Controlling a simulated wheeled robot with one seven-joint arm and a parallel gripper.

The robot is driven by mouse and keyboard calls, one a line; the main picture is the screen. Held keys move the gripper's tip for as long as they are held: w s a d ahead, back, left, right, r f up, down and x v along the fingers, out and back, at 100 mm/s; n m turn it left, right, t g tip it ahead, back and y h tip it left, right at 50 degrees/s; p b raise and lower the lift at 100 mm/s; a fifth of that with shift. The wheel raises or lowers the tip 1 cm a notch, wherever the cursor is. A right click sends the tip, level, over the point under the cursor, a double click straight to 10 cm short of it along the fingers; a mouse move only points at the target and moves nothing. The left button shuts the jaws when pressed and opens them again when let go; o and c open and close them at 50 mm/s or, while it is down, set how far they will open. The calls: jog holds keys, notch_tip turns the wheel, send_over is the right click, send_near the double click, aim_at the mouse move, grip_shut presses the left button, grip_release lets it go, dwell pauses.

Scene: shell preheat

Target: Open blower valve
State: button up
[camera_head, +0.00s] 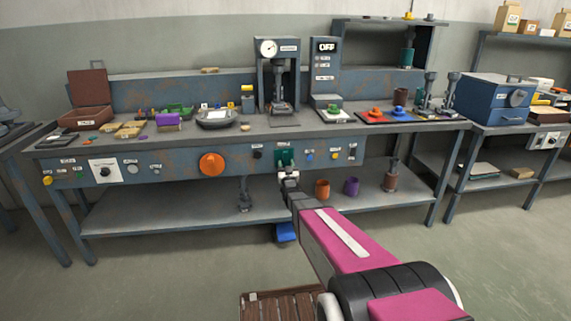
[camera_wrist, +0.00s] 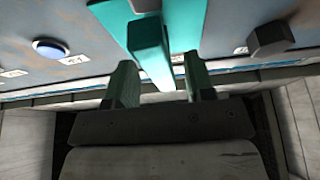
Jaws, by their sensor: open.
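A teal lever (camera_wrist: 150,50), which looks like the valve handle, sticks out from the blue-grey bench front in the wrist view. My gripper (camera_wrist: 160,82) is open, with one green fingertip on each side of the lever's near end. Gaps show between the lever and both fingers, so it does not look gripped. In the head view the green valve part (camera_head: 285,155) is on the front panel, right of centre, with my gripper (camera_head: 288,175) right at it. My gripper hides the lower part of it there. The panel labels are too small to read.
A large orange knob (camera_head: 212,163) is on the panel to the left. A blue button (camera_wrist: 48,49) and a dark knob (camera_wrist: 270,40) flank the lever. Orange (camera_head: 322,188) and purple (camera_head: 351,186) cups stand on the lower shelf. The bench top is crowded.

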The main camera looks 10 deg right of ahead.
jog(key=v, duration=0.9)
jog(key=shift+s+f, duration=0.1)
jog(key=s+f+g, duration=0.6)
jog(key=s+g, duration=0.4)
jog(key=g, duration=0.3)
jog(key=s+r+g, duration=0.1)
jog(key=s+g, duration=0.8)
jog(key=s, duration=0.8)
jog(key=shift+s, duration=0.4)
dwell(1.1)
